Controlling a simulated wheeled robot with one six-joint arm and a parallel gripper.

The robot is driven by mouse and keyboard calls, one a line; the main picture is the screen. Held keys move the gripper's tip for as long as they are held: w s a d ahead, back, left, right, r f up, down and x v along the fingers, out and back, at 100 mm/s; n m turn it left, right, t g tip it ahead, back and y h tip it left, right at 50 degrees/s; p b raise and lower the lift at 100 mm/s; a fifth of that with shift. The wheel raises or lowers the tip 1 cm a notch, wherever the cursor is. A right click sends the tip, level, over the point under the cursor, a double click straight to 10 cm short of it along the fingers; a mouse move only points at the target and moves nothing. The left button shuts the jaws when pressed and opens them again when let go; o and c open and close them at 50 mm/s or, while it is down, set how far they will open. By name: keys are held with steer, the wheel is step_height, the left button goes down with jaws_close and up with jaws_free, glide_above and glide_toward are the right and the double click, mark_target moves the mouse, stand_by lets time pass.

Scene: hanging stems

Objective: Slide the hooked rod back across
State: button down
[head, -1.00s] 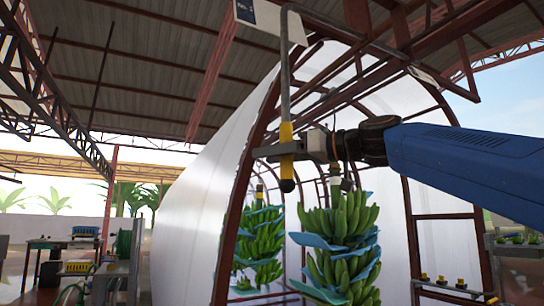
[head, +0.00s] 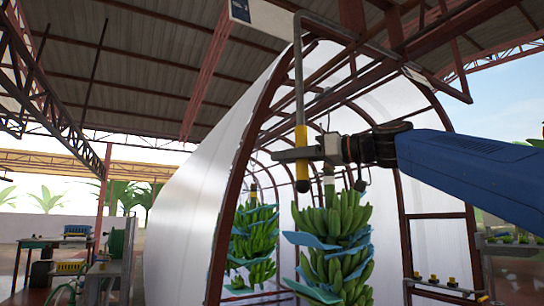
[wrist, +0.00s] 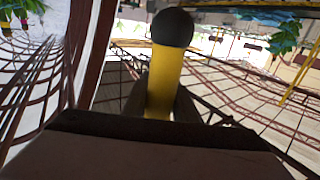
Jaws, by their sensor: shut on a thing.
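The hooked rod (head: 299,80) hangs in the head view, a grey bar bent over at its top, with a yellow grip and a black knob at its lower end. My gripper (head: 301,153) is shut on the yellow grip, just above the black knob. In the wrist view the yellow grip (wrist: 163,80) rises between my gripper's fingers (wrist: 160,105), with the black knob at its end. The rod hangs close to upright. The fingers hide part of the yellow grip. Where the hook meets the overhead frame is not clear.
Banana bunches with blue sheets hang behind my gripper, one near (head: 338,240) and one farther left (head: 252,240). A white arched tunnel (head: 195,195) with a dark red frame surrounds them. A table (head: 60,242) stands far left. Red beams cross overhead.

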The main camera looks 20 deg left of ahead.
steer(key=w+d, duration=0.4)
steer(key=w, duration=0.1)
steer(key=shift+w+d, duration=0.25)
steer(key=shift+d, duration=0.1)
steer(key=c, duration=1.8)
jaws_free()
steer(key=o, duration=0.3)
steer(key=shift+w+d, duration=0.15)
steer(key=shift+o, duration=0.2)
steer(key=s+d, duration=0.2)
steer(key=d, duration=1.5)
steer(key=shift+s+d, duration=0.1)
